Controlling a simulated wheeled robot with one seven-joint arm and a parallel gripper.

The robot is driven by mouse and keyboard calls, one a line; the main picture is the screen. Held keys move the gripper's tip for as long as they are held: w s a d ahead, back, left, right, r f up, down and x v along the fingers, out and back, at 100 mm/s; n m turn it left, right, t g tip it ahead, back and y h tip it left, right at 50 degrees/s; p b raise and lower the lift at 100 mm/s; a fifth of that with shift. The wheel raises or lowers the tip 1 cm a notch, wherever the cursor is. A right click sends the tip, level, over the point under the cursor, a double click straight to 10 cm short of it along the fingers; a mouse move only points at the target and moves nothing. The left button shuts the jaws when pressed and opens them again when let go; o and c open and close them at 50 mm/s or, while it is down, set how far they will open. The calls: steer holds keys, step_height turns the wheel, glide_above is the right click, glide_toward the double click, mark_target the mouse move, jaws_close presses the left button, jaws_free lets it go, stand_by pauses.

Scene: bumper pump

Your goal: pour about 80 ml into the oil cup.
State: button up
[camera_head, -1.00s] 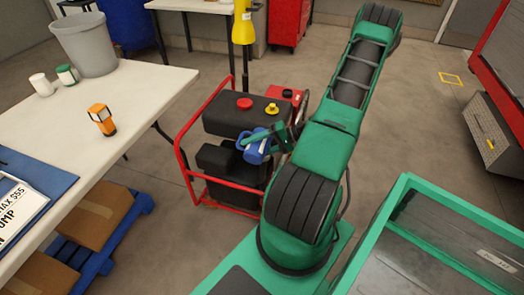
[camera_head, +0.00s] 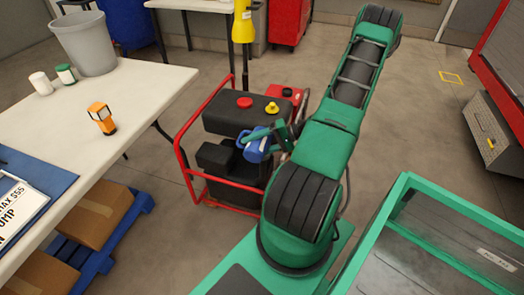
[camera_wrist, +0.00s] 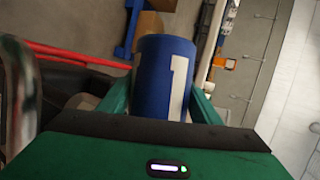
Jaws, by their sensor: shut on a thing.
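My gripper (camera_head: 284,140) is shut on a blue jug (camera_head: 250,152). The jug is held at the near side of the black pump unit (camera_head: 228,125), below its top, and looks tilted. In the wrist view the jug (camera_wrist: 152,78), with a white "1", sits between my two green fingers (camera_wrist: 160,98). A small yellow fitting (camera_head: 272,107) stands on top of the unit, beyond the jug; it may be the oil cup, but I cannot tell. A red cap (camera_head: 244,102) is left of it. The jug's contents and any stream are not visible.
A red tube frame (camera_head: 183,160) surrounds the unit. The white table (camera_head: 150,85) at left holds a grey bin (camera_head: 88,45), two small jars and an orange-black device (camera_head: 102,117). A green-framed bin (camera_head: 400,195) is at the lower right. Open floor lies at right.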

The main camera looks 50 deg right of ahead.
steer(key=shift+a+h, duration=0.1)
steer(key=shift+h, duration=0.2)
steer(key=shift+s+a+f+n+h, duration=0.1)
steer(key=shift+a+f+n+h, duration=0.05)
steer(key=shift+f+n+h, duration=0.3)
steer(key=shift+r+n, duration=0.1)
steer(key=shift+n, duration=0.35)
steer(key=shift+n+t+h, duration=0.3)
steer(key=shift+h, duration=0.15)
steer(key=shift+r, duration=0.1)
steer(key=shift+r+n+h+b, duration=0.15)
steer(key=shift+n+h+b, duration=0.15)
steer(key=shift+n+h, duration=0.2)
steer(key=shift+d, duration=0.2)
